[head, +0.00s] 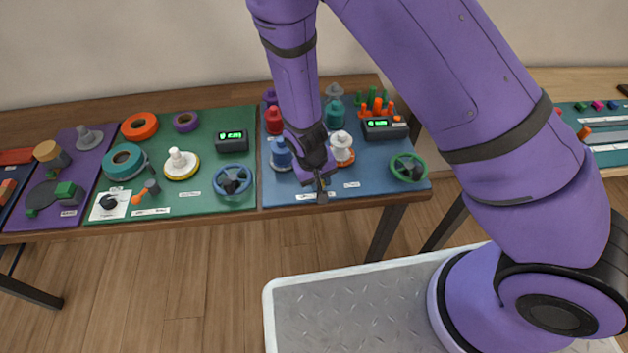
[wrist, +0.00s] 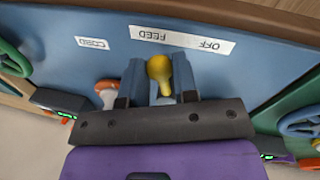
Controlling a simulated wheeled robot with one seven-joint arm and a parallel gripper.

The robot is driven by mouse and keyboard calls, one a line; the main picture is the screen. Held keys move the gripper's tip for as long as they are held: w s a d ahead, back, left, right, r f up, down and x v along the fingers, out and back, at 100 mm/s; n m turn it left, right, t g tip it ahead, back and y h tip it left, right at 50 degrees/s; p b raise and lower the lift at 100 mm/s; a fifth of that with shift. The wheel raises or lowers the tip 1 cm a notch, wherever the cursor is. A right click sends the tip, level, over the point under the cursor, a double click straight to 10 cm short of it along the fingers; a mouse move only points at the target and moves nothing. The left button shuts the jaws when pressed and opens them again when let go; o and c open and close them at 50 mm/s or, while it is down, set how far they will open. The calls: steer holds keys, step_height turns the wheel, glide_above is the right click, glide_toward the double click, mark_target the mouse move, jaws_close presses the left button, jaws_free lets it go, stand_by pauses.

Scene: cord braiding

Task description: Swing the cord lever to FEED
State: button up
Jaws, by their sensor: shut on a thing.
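The cord lever's yellow knob (wrist: 159,68) stands between the two fingers of my gripper (wrist: 159,82) in the wrist view. The gripper is shut on it. A white label strip (wrist: 182,40) lies just beyond the knob, with FEED at its left and OFF at its right, upside down. The knob appears nearer the FEED word than the OFF word. In the head view my gripper (head: 321,189) is low over the front edge of the blue panel (head: 385,194). It hides most of the lever there. A small CORD label (wrist: 93,43) is to the left in the wrist view.
Blue (head: 281,155) and white (head: 341,147) spools stand close behind my gripper. A green handwheel (head: 408,167) is to the right, and a blue handwheel (head: 233,179) is on the green panel to the left. A display box (head: 384,128) stands farther back.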

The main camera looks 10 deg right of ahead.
steer(key=shift+w+d+n+t, duration=0.15)
steer(key=shift+d+n, duration=0.2)
steer(key=shift+n, duration=0.45)
steer(key=shift+w+d+n+t, duration=0.15)
steer(key=shift+d+n, duration=0.2)
steer(key=shift+n, duration=0.45)
steer(key=o, duration=0.9)
steer(key=v, duration=1.1)
steer(key=shift+d, duration=0.2)
